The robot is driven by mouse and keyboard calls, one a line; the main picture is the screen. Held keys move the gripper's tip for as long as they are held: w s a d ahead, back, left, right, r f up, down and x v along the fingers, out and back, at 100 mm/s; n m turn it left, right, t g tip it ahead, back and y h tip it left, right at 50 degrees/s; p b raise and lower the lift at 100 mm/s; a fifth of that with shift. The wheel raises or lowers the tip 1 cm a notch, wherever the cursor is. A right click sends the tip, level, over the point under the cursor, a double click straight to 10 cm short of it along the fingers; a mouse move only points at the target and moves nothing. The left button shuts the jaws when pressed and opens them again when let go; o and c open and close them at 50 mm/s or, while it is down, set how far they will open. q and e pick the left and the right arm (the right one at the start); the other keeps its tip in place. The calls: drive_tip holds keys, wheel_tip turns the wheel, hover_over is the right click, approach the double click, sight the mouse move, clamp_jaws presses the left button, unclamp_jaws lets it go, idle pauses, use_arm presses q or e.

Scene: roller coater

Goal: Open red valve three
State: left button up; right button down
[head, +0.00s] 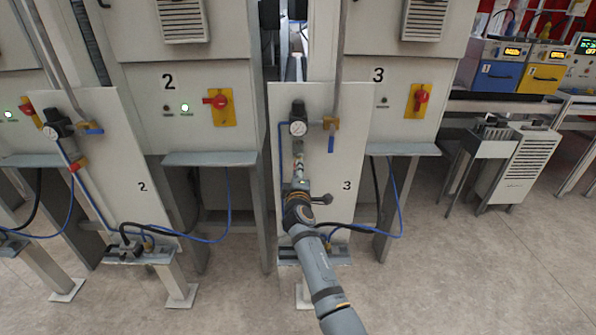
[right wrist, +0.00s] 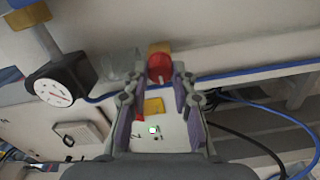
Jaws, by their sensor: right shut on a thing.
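The panel marked 3 (head: 346,215) stands in the middle of the head view. It carries a pressure gauge (head: 298,128) and a valve with a blue lever (head: 331,144) that hangs down. My right gripper (head: 299,168) is at the pipe just below the gauge and hides what it holds there. In the right wrist view, the red valve (right wrist: 160,68) sits between the fingertips of my right gripper (right wrist: 158,78), which is shut on it. The gauge also shows there (right wrist: 60,84), left of the fingers. My left gripper is not in view.
A red switch on a yellow plate (head: 419,103) is on the cabinet right of panel 3; the lamp beside it is dark. Panel 2 (head: 120,150) has a similar gauge and red valve. Blue hose (head: 398,215) loops below the shelf. The floor at the right front is clear.

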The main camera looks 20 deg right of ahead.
idle(0.5)
drive_tip(key=c, duration=1.1)
unclamp_jaws()
